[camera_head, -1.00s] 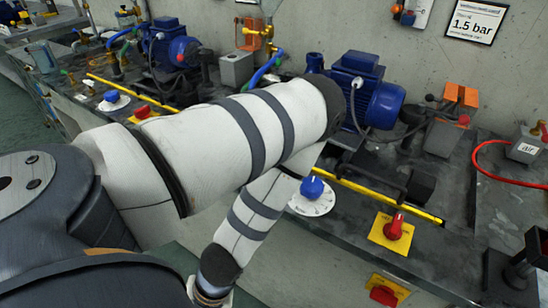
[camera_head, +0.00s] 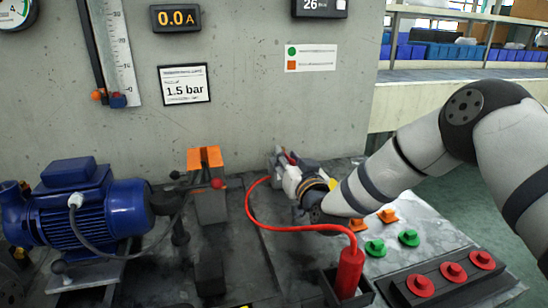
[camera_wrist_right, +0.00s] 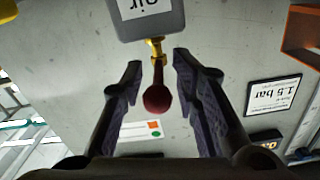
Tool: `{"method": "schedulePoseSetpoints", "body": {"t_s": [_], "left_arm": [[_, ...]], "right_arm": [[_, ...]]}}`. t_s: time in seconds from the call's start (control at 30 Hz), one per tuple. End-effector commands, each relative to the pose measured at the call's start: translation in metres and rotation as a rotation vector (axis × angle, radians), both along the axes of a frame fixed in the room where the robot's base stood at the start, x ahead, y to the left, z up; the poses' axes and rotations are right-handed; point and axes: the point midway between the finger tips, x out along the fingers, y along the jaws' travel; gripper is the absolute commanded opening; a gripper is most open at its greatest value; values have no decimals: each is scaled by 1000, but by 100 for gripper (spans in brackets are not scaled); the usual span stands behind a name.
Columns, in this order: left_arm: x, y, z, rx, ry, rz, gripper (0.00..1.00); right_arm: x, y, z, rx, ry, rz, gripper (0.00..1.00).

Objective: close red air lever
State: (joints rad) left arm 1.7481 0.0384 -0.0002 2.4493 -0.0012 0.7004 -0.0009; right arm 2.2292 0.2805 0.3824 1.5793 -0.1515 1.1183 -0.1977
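The red air lever ends in a dark red knob (camera_wrist_right: 157,98) in the right wrist view, which is upside down. Its brass-coloured valve (camera_wrist_right: 155,48) joins the grey box labelled "air" (camera_wrist_right: 148,18). My right gripper (camera_wrist_right: 157,76) is open, with one finger on each side of the lever. Gaps show between the knob and both fingers. In the head view my right gripper (camera_head: 284,168) is at the back of the bench, by the wall. It hides most of the lever and box there. My left gripper is in neither view.
A red hose (camera_head: 252,215) loops in front of my right gripper to a red cylinder (camera_head: 348,272). Green and orange knobs (camera_head: 408,238) and red knobs (camera_head: 452,272) lie below my right forearm. A blue pump motor (camera_head: 85,212) and an orange-topped block (camera_head: 206,185) stand left.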

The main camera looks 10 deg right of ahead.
Motion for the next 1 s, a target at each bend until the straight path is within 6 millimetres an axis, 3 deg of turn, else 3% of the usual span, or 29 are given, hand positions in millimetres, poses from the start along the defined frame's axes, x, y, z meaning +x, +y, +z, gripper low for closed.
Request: {"method": "schedulePoseSetpoints", "body": {"t_s": [0.03,0.2,0.43,0.57,0.87,1.0], "left_arm": [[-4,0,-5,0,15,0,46],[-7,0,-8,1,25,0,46],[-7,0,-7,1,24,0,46],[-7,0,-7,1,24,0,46],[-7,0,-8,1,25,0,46],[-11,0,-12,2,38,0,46]], "right_arm": [[9,0,-7,0,5,-1,28],[26,1,-4,0,4,0,28],[27,1,0,0,0,-1,28],[27,1,0,0,0,-1,1],[27,1,0,0,-2,13,0],[28,-3,-2,1,-3,118,0]]}}
